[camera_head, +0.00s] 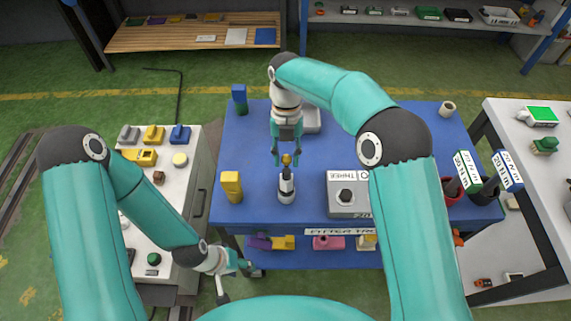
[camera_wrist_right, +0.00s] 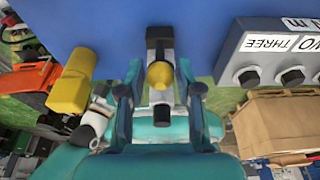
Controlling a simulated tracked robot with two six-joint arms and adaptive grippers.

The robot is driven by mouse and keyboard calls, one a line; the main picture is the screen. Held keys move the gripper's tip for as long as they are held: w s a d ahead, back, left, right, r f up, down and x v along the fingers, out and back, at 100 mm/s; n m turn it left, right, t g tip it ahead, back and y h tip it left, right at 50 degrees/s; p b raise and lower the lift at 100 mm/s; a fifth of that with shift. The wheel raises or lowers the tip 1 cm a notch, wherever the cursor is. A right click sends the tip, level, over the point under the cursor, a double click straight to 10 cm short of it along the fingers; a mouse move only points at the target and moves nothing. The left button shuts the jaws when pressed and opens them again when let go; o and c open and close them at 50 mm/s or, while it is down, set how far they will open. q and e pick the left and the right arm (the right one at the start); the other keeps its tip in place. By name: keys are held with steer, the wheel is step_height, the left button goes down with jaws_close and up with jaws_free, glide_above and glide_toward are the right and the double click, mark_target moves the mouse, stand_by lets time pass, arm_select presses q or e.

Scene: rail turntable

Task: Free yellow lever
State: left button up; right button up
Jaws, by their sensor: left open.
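A black-and-white upright tool with a yellow knob on top (camera_head: 286,184) stands on the blue table. It also shows in the right wrist view, with its yellow knob (camera_wrist_right: 160,75) between my fingers. My right gripper (camera_head: 286,153) is open above it, one finger on either side, with gaps to the knob. On the left bench stand grey, yellow and blue lever-like blocks; the yellow ones are a small block (camera_head: 153,135) and a longer piece (camera_head: 140,157). I cannot tell which yellow piece is the lever. My left gripper (camera_head: 240,267) is open and low, beside the left bench.
A yellow block (camera_head: 231,187) stands left of the tool on the blue table (camera_head: 255,135). A grey box marked THREE (camera_head: 348,195) stands right of it. The left bench (camera_head: 185,205) borders the table.

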steer(key=c, duration=0.4)
steer(key=shift+o, duration=0.2)
steer(key=shift+w+p, duration=0.45)
steer(key=shift+p, duration=0.25)
steer(key=shift+w+f+p, duration=0.2)
steer(key=shift+w+p, duration=0.1)
steer(key=shift+w, duration=0.05)
